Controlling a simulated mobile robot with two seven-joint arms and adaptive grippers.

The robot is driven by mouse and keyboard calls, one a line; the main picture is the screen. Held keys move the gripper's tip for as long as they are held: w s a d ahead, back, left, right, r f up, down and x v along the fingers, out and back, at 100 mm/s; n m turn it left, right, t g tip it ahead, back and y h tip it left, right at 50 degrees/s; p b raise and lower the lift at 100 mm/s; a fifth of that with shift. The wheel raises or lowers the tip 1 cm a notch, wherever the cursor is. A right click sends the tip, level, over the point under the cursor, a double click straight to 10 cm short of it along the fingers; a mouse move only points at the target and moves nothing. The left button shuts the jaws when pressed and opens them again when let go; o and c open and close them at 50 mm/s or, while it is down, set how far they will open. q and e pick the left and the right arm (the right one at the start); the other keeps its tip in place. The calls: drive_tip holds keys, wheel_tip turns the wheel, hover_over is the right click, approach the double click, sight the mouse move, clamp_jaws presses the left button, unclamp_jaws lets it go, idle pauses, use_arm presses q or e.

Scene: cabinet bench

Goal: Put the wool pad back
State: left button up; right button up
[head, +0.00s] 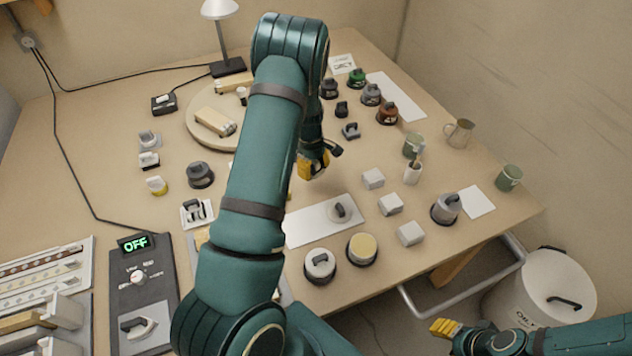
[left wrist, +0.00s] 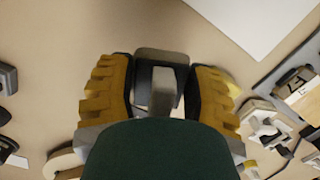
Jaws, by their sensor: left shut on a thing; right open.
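My left gripper (head: 313,166) is over the middle of the bench, with yellow fingers, partly covered by my own arm. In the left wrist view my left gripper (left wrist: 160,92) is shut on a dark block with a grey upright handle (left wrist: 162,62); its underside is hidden. I cannot tell from its look whether this is the wool pad. My right gripper (head: 447,328) is open and empty, low at the right, off the bench's front edge. A round cream-topped pad in a dark holder (head: 362,249) sits near the front edge.
A white plate (head: 305,226) bears a round grey-knobbed piece (head: 341,209). Pale blocks (head: 390,204) stand to its right. Dark-based knobbed pieces (head: 371,95), mugs (head: 509,178) and a jug (head: 459,133) are further right. A box reading OFF (head: 140,290) is front left. A bin (head: 540,290) stands below.

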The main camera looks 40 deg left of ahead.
sight(315, 186)
use_arm(q)
wheel_tip(315, 186, down, 6)
drive_tip(key=shift+r+b, duration=0.25)
drive_tip(key=shift+b, duration=0.2)
drive_tip(key=shift+w+f, duration=0.1)
drive_tip(key=shift+f, duration=0.15)
drive_tip(key=shift+f, duration=0.1)
drive_tip(key=o, duration=1.2)
